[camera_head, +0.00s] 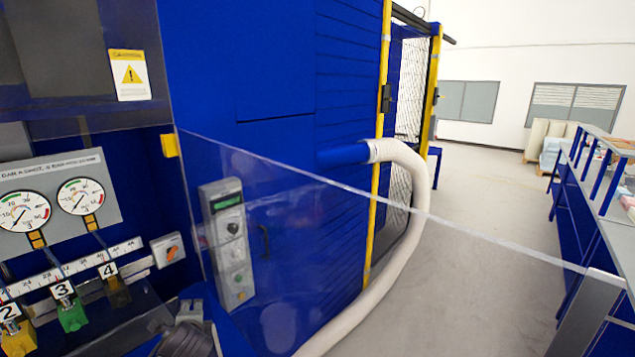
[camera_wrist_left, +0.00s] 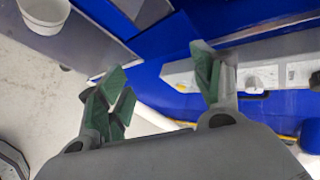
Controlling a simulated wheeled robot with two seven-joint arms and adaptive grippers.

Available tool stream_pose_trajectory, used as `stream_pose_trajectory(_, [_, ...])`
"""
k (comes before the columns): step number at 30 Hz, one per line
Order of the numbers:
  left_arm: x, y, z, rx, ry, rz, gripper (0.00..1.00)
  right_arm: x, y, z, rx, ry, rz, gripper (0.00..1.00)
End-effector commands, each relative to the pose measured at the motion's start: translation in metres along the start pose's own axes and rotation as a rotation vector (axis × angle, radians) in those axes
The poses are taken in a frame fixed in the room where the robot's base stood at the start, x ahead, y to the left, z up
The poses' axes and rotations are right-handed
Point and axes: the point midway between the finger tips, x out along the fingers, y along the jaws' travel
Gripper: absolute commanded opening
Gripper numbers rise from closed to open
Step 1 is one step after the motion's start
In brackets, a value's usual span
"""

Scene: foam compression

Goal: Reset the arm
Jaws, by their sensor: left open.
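My left gripper (camera_wrist_left: 160,92) shows in the left wrist view with its two green-padded fingers spread wide apart. Nothing is between the fingers. Blue and grey machine surfaces and a pale floor lie beyond them. In the head view, a dark part of what seems to be my left arm shows at the bottom edge, left of centre, but its gripper cannot be made out there. My right gripper is in neither view.
A blue machine (camera_head: 275,65) fills the left and middle. Two gauges (camera_head: 81,196), a green-tagged valve (camera_head: 71,316) and a grey control panel (camera_head: 229,240) sit on it. A white hose (camera_head: 408,240) curves to the floor. Open floor (camera_head: 485,230) lies right. A white bucket (camera_wrist_left: 45,12) stands upper left.

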Motion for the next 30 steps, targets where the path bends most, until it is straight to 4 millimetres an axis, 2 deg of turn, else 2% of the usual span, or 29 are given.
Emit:
stream_pose_trajectory(1, [-0.005, 0.015, -0.005, -0.049, 0.017, 0.033, 0.66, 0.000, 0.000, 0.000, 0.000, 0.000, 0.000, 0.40])
stream_pose_trajectory(6, [-0.024, 0.061, -0.018, -0.232, 0.057, 0.145, 0.66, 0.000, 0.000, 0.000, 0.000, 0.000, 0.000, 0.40])
stream_pose_trajectory(18, [-0.080, 0.155, -0.035, -0.658, 0.065, 0.425, 0.66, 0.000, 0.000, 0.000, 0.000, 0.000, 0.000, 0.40])
stream_pose_trajectory(24, [-0.111, 0.193, -0.038, -0.863, 0.026, 0.562, 0.66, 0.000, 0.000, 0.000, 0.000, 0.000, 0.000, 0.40])
stream_pose_trajectory(30, [-0.133, 0.216, -0.039, -0.996, -0.015, 0.650, 0.66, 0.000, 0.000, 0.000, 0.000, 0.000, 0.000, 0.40])
